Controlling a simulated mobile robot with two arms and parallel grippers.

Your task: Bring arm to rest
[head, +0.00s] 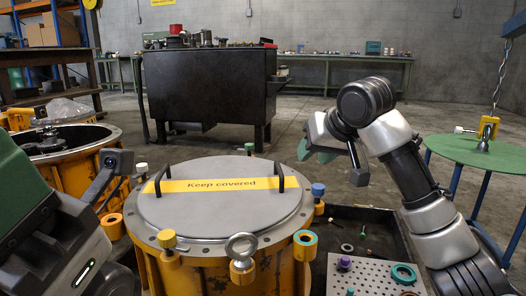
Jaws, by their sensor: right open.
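My right arm rises at the right, its forearm bent up to a dark round joint. My right gripper (315,152) is in the air beyond the upper right rim of the covered drum, with its greenish fingers apart and nothing seen between them. My left arm is close to the camera in the lower left corner. Parts of it, a green piece and a grey body with a small light, are cut off by the frame, and its fingers cannot be made out. The yellow drum (215,278) carries a grey lid (225,212) with a "Keep covered" strip and two black handles.
Coloured clamps and an eye bolt (241,250) ring the drum. A dark tray (350,215) with a perforated plate and small parts lies at right. A green round table (480,152) stands beyond under a hanging chain. An open yellow drum (70,165) is at left, a black workbench behind.

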